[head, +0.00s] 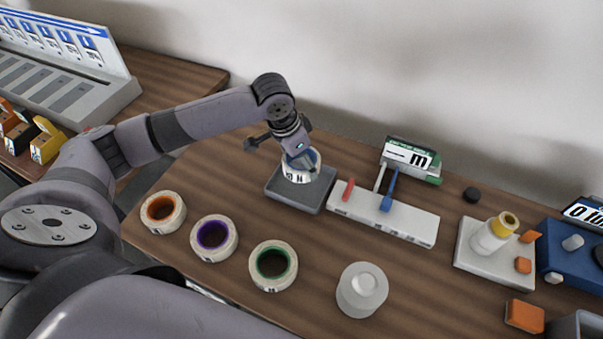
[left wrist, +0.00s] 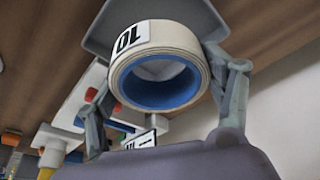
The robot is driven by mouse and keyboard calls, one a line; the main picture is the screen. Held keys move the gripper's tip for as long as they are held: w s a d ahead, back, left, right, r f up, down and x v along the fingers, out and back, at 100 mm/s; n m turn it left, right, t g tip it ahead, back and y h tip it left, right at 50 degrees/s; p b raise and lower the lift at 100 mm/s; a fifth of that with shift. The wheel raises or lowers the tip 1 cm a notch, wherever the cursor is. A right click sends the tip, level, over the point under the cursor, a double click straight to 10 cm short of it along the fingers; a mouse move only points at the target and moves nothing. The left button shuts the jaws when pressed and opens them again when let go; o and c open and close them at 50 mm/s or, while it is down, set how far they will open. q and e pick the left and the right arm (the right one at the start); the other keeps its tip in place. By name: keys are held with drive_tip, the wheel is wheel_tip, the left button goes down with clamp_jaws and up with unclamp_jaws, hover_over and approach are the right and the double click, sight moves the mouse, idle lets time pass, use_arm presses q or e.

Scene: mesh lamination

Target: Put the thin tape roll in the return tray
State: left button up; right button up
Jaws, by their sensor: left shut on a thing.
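A white tape roll with a blue core (head: 301,173) is held by my left gripper (head: 300,160) over the dark grey tray (head: 288,197). In the left wrist view the roll (left wrist: 157,75) shows a printed label, and a finger stands on either side of it. The tray (left wrist: 97,38) shows behind it there. I cannot tell whether the roll touches the tray floor. Three other rolls stand on the table: orange core (head: 163,225), purple core (head: 192,243) and green core (head: 257,279). My right gripper is not in view.
A white holder (head: 400,222) with red, white and blue tools stands right of the tray, with a green labelled box (head: 414,158) behind. A white round container (head: 361,298) stands in front. A light plate (head: 480,262) with a bottle is further right.

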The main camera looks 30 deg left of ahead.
sight(301, 185)
use_arm(q)
drive_tip(key=shift+f, duration=3.4)
drive_tip(key=shift+p, duration=0.3)
drive_tip(key=o, duration=1.4)
drive_tip(key=shift+f, duration=0.1)
drive_tip(key=b+v, duration=0.1)
drive_tip(key=v, duration=1.1)
drive_tip(key=shift+s, duration=0.1)
